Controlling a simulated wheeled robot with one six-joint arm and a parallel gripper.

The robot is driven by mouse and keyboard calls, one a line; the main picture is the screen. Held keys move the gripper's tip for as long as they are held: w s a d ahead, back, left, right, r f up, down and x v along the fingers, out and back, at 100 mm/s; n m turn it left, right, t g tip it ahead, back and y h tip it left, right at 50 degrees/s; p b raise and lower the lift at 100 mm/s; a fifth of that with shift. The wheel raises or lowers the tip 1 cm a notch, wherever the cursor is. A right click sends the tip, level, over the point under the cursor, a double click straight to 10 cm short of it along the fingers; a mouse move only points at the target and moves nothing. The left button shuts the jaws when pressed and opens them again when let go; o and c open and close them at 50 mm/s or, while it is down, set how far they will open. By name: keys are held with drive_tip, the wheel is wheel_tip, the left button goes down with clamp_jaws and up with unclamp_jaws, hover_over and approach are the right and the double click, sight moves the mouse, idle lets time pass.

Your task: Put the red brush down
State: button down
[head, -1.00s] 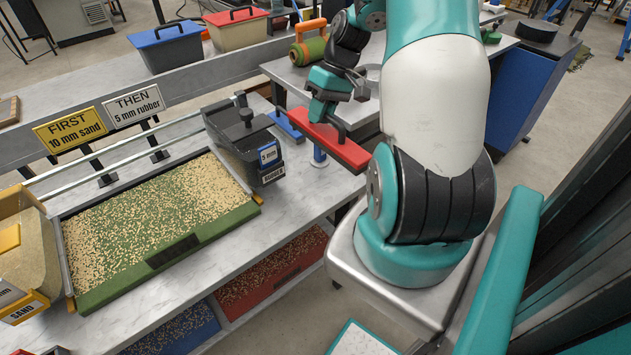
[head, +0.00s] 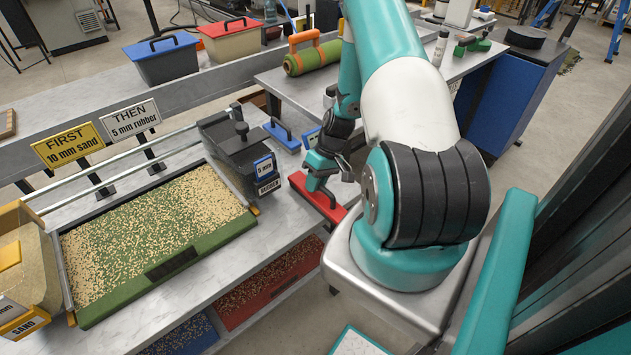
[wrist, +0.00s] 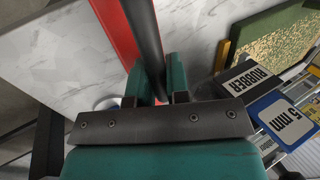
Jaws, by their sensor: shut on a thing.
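The red brush (head: 318,199) is in my gripper (head: 323,184), low over the right end of the grey marbled bench (head: 262,219), beside the rubber box. I cannot tell if the brush touches the bench top. In the wrist view the gripper's teal fingers (wrist: 160,84) are shut on the brush's dark handle (wrist: 142,30). Part of the red body (wrist: 118,32) shows beside the handle, above the pale bench surface (wrist: 60,50). The rest of the brush is hidden by the gripper.
The dark rubber box (head: 243,160) stands just left of the brush. A sand-strewn green turf tray (head: 150,240) lies further left. A blue brush (head: 282,134) lies behind. The bench's front edge is near the brush.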

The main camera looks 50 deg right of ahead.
drive_tip(key=shift+f, duration=0.1)
drive_tip(key=shift+f, duration=0.15)
drive_tip(key=c, duration=1.1)
unclamp_jaws()
drive_tip(key=b+v, duration=0.3)
drive_tip(key=v, duration=0.9)
drive_tip(key=w+a+r+n, duration=0.25)
drive_tip(key=a+r, duration=0.35)
drive_tip(key=a, duration=0.3)
drive_tip(key=w+a+r+n, duration=0.1)
drive_tip(key=w+a+r, duration=0.2)
drive_tip(key=a+r, duration=0.5)
drive_tip(key=s+a+r+n, duration=0.3)
drive_tip(key=s+a, duration=0.5)
drive_tip(key=a, duration=0.3)
drive_tip(key=s+a+r+n+g, duration=0.1)
drive_tip(key=s+a+r+n, duration=0.2)
drive_tip(key=s+a+r, duration=0.2)
drive_tip(key=s+a, duration=0.3)
drive_tip(key=a, duration=0.4)
drive_tip(key=shift+s+r+h, duration=0.25)
drive_tip(key=shift+r+h, duration=0.05)
